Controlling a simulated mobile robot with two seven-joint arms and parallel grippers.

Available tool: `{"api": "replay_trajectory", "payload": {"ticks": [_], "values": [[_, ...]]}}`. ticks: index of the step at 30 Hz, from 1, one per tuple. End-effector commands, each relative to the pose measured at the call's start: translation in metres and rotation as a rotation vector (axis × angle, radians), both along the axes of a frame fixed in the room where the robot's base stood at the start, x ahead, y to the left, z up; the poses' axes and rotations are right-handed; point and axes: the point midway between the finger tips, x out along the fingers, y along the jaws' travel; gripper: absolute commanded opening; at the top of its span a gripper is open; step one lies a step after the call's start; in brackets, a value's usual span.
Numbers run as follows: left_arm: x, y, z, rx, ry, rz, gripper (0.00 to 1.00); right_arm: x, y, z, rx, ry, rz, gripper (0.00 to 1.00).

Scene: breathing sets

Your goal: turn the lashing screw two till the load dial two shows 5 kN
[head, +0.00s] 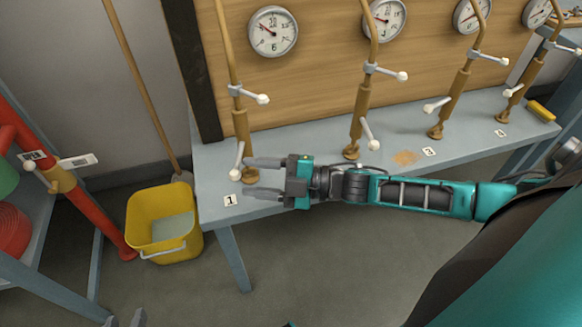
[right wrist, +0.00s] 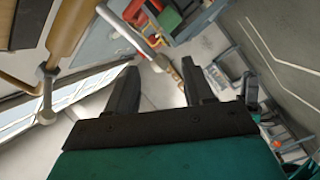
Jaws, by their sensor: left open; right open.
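Lashing screw two (head: 362,108) is the second brass rod from the left on the bench, with a fixed-looking upper arm and a lower white-knobbed handle (head: 372,143). Load dial two (head: 384,18) is on the board above it; its needle appears to lie left of centre, but the value is too small to read. My right gripper (head: 262,178) is open and empty, pointing left by the foot of lashing screw one (head: 241,125), left of screw two. It also shows in the right wrist view (right wrist: 162,88).
The grey bench (head: 215,170) carries number labels; label two is not visible. A yellow bucket (head: 165,225) with a mop stands left. A red pipe (head: 80,205) and shelf are further left. Two more screws (head: 450,100) stand right. Open floor lies in front of the bench.

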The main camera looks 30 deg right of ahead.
Motion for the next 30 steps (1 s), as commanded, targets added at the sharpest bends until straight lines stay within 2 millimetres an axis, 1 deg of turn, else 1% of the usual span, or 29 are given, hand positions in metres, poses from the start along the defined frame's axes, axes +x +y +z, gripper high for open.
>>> {"api": "replay_trajectory", "payload": {"ticks": [1,6,12,18,30], "values": [[0.0,0.0,0.002,0.0,0.001,0.0,0.43,-0.009,-0.009,0.0,-0.003,0.006,0.0,0.52],[-0.001,0.0,0.006,0.0,0.002,0.001,0.43,-0.03,-0.036,0.0,-0.002,0.005,0.0,0.52],[-0.001,-0.001,0.009,-0.005,0.002,0.003,0.43,-0.048,-0.057,0.0,-0.001,0.003,0.001,0.52],[-0.001,-0.002,0.01,-0.01,0.003,0.007,0.43,-0.054,-0.065,0.0,0.001,0.003,0.001,0.52],[-0.001,-0.002,0.01,-0.01,0.003,0.007,0.43,-0.055,-0.065,0.0,0.001,0.002,0.001,0.52]]}}
